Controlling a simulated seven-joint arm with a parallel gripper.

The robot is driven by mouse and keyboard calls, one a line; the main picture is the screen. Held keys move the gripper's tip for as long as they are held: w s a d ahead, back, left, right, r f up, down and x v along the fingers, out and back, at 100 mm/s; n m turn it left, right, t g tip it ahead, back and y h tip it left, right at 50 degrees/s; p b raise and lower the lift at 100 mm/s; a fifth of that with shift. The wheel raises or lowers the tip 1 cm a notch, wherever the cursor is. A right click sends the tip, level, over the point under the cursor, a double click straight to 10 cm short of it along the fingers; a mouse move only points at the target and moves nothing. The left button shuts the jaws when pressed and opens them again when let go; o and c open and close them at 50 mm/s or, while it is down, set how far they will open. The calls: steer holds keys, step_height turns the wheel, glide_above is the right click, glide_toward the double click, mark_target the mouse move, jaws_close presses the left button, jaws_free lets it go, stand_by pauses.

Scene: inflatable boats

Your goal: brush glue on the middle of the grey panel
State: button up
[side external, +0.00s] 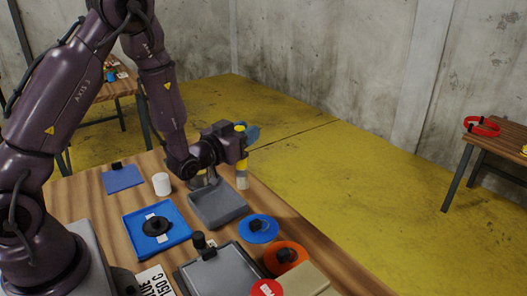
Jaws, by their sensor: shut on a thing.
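My gripper (236,146) is shut on an upright brush-like tool with a yellow handle (241,167). The tool's pale lower end (242,183) points down beside the far right corner of a shallow grey tray (221,207); I cannot tell whether it touches anything. A flat grey panel (225,274) with a black knob lies at the front, apart from the tool. I cannot tell from this view whether any glue is on it.
A blue tray (178,242) holds a black round part. A white cup (161,184) and a blue sheet (123,181) stand farther back. A blue disc (259,229), an orange disc (300,256) and a red round piece (266,288) lie at the right. A label (155,281) lies in front.

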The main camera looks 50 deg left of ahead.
steer(key=s+a+r+n+g+y, duration=0.1)
steer(key=s+a+n+g+y, duration=0.2)
steer(key=a, duration=0.7)
steer(key=s+a+n+g+y, duration=0.1)
steer(key=a+n+y, duration=0.2)
steer(key=a+y, duration=0.5)
steer(key=a+f+g+h, duration=0.1)
steer(key=a+f+h, duration=0.1)
steer(key=f, duration=0.3)
steer(key=shift+w+a+f, duration=0.25)
steer(key=shift+a+f, duration=0.15)
steer(key=shift+a, duration=0.2)
steer(key=shift+f, duration=0.65)
stand_by(0.5)
step_height(320, 180, up, 7)
stand_by(0.9)
stand_by(0.5)
steer(key=shift+r, duration=0.1)
